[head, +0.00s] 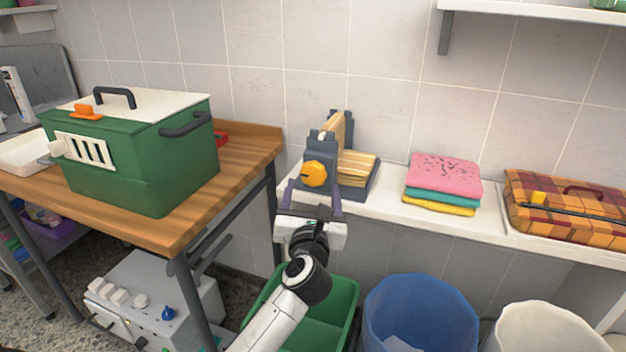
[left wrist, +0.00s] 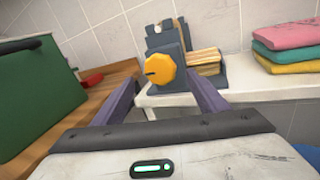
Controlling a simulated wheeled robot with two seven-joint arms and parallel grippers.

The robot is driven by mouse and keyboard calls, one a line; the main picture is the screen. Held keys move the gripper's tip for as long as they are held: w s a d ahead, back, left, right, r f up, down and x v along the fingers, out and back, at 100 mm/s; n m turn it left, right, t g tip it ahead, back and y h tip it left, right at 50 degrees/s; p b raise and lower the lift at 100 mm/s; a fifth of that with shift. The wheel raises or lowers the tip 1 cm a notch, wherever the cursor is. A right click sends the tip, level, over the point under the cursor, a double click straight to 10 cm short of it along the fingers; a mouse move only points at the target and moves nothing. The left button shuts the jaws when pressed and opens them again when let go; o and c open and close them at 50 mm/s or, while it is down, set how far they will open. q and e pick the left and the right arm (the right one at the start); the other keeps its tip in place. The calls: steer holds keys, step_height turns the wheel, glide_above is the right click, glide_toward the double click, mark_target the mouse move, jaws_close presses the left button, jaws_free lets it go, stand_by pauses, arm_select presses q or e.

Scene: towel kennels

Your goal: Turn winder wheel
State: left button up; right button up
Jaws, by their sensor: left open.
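The winder (head: 322,150) is a dark grey stand on the white shelf, with a yellow-orange wheel (head: 314,174) on its front and a tan striped towel (head: 356,168) at its side. In the left wrist view the wheel (left wrist: 160,71) shows a dark mark on its face. My left gripper (head: 314,196) is open and points at the winder, with its two purple-grey fingers spread to either side just below the wheel. In the left wrist view the wheel appears between and beyond the finger tips (left wrist: 165,90). I cannot tell whether they touch it. My right gripper is not in view.
A green kennel (head: 150,160) stands on the wooden table at left. Folded towels (head: 443,178) and a plaid case (head: 565,205) sit on the shelf (head: 490,222) to the right. Below are a green bin (head: 345,290), a blue bin (head: 420,315) and a white bin (head: 545,330).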

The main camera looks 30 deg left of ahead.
mark_target(313, 177)
arm_select(q)
steer(key=x, duration=0.5)
steer(key=shift+w+a, duration=0.15)
steer(key=shift+w, duration=0.1)
steer(key=c, duration=1.1)
steer(key=shift+o, duration=0.2)
